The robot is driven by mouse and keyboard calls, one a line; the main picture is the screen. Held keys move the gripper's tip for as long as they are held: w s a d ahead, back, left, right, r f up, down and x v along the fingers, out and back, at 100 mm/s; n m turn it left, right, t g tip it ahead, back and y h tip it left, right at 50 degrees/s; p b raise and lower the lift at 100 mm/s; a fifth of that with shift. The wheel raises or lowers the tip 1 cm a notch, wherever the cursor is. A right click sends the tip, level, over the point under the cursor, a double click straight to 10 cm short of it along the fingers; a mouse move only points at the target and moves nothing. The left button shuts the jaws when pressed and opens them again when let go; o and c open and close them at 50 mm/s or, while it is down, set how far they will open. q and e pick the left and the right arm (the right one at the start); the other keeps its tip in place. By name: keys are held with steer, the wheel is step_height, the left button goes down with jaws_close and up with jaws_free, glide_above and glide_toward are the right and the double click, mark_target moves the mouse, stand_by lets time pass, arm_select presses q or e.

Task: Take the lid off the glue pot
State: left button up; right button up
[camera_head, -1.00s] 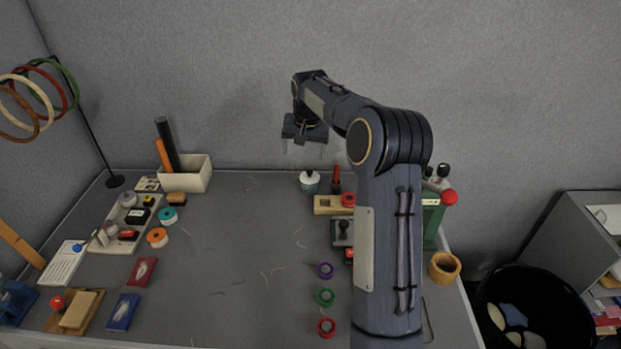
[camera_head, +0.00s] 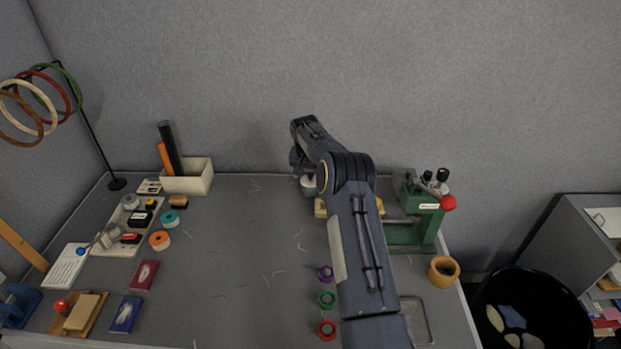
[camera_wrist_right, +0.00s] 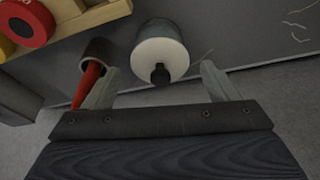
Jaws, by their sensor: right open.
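The glue pot (camera_wrist_right: 160,32) is a round grey-blue pot with a white lid (camera_wrist_right: 150,57) and a black knob (camera_wrist_right: 160,75) on top. In the right wrist view it stands upright between the two open fingers of my right gripper (camera_wrist_right: 162,88), with gaps on both sides and the knob nearest me. In the head view the pot (camera_head: 308,186) is partly hidden behind my right arm, and the right gripper is hidden there. The lid sits on the pot. My left gripper is not in view.
A dark cup with a red-handled tool (camera_wrist_right: 90,78) stands close beside the left finger in the wrist view. A wooden holder with a red roll (camera_wrist_right: 25,22) is nearby. A green machine (camera_head: 415,215) stands right of my arm.

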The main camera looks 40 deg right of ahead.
steer(key=shift+f, duration=0.25)
steer(key=c, duration=1.1)
steer(key=shift+r, duration=0.1)
steer(key=shift+c, duration=0.2)
